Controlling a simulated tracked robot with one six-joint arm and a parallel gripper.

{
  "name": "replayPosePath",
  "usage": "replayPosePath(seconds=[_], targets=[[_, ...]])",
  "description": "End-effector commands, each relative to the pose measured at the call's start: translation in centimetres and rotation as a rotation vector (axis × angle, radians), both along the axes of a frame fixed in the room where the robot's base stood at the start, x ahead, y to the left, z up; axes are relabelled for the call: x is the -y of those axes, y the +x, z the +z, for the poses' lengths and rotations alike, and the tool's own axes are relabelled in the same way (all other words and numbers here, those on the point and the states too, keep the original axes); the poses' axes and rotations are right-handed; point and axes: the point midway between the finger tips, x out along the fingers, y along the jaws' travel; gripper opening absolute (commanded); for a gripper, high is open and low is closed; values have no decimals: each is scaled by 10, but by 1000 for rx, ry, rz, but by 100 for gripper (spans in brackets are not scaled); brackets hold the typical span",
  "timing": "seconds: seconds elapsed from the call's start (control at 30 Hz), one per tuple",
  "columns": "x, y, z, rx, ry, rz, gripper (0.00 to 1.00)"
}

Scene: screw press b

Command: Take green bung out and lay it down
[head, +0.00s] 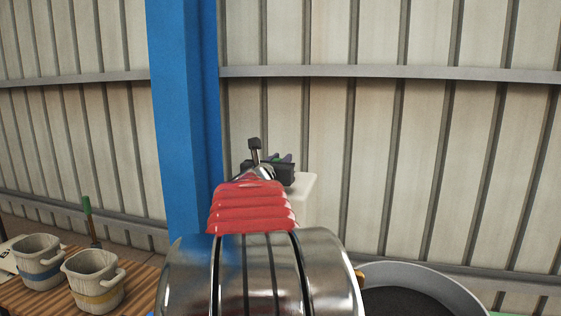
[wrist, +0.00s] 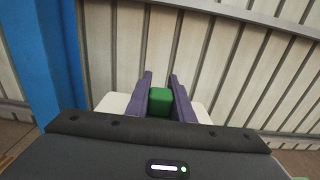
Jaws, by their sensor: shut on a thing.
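My gripper (wrist: 160,100) is shut on the green bung (wrist: 160,101), which sits between its two purple fingers in the wrist view. A white body (wrist: 115,103) shows behind and to both sides of the fingers. In the head view my gripper (head: 281,158) is small and partly hidden behind my own arm, with a bit of green between the fingers. The white body (head: 304,200) stands just beyond it. Whether the bung is still seated in an opening cannot be told, as its lower end is hidden.
A wooden bench (head: 50,294) at the left holds two wooden mugs, one with a blue band (head: 38,262) and one with a yellow band (head: 93,280), and a green-handled tool (head: 88,212). A round dark pan (head: 415,295) is at lower right. A blue post (head: 183,110) stands before the ribbed wall.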

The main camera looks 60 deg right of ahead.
Motion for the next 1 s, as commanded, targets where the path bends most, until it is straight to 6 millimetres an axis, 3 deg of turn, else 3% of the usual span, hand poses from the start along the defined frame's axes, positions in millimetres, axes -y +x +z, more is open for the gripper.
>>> replayPosePath(seconds=[0.2,1.0], targets=[[0,-1,-1,0,2,-1,0],[0,0,13,0,-1,-1,0]])
